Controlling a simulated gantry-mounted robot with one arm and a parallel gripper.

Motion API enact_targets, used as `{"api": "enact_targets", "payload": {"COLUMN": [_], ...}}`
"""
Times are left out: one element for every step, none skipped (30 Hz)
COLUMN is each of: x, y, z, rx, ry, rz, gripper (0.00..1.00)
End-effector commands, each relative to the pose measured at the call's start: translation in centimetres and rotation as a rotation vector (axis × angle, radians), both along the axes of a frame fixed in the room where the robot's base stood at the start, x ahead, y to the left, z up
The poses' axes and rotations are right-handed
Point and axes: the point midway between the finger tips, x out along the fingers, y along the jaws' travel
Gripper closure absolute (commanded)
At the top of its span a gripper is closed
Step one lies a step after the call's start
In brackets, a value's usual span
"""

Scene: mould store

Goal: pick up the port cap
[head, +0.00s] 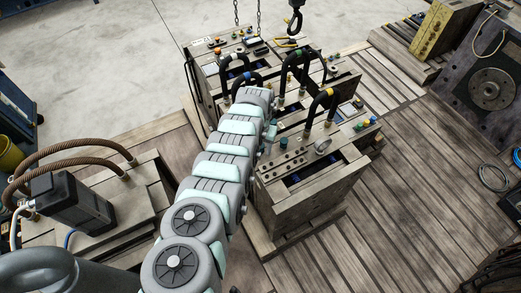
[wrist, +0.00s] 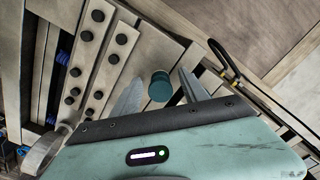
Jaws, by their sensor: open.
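A short teal cylindrical cap (wrist: 159,88), which I take as the port cap, stands on the pale mould plate in the wrist view. My gripper (wrist: 159,77) is open, with one grey finger to the left of the cap and one to the right. Gaps show between the cap and both fingers, so nothing is held. The cap's lower end is close to the dark front edge of my gripper.
Bars with several dark bolts (wrist: 95,55) lie left of the cap. A pale metal ring (wrist: 42,152) is at lower left. A black hose (wrist: 222,58) arches at the right. In the head view, more black hoses (head: 326,95) and small coloured caps (head: 373,120) stand on the moulds.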

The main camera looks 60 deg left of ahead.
Motion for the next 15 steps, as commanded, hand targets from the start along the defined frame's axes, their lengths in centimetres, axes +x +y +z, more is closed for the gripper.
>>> {"api": "enact_targets", "payload": {"x": [0.03,0.04,0.03,0.04,0.05,0.05,0.06,0.06,0.06,0.05,0.06,0.06,0.06,0.06,0.06], "y": [0.02,0.02,0.01,0.02,0.01,0.01,0.02,0.02,0.02,0.01,0.02,0.01,0.01,0.01,0.01], "z": [0.13,0.15,0.14,0.15,0.15,0.15,0.16,0.16,0.16,0.15,0.16,0.16,0.16,0.16,0.16], "rx": [0.0,0.001,0.001,0.001,0.001,0.001,0.001,0.001,0.001,0.001,0.001,0.001,0.001,0.001,0.001], "ry": [0.0,-0.001,-0.001,-0.001,-0.001,-0.001,-0.001,-0.001,-0.001,-0.001,-0.001,-0.001,-0.001,-0.001,-0.001], "rz": [0.0,0.0,0.0,0.0,0.0,0.0,0.0,0.0,0.0,0.0,0.0,-0.001,0.0,0.0,0.0], "gripper": [0.48,0.48,0.51,0.53,0.56,0.59,0.61,0.64,0.67,0.69,0.72,0.75,0.78,0.8,0.83]}}
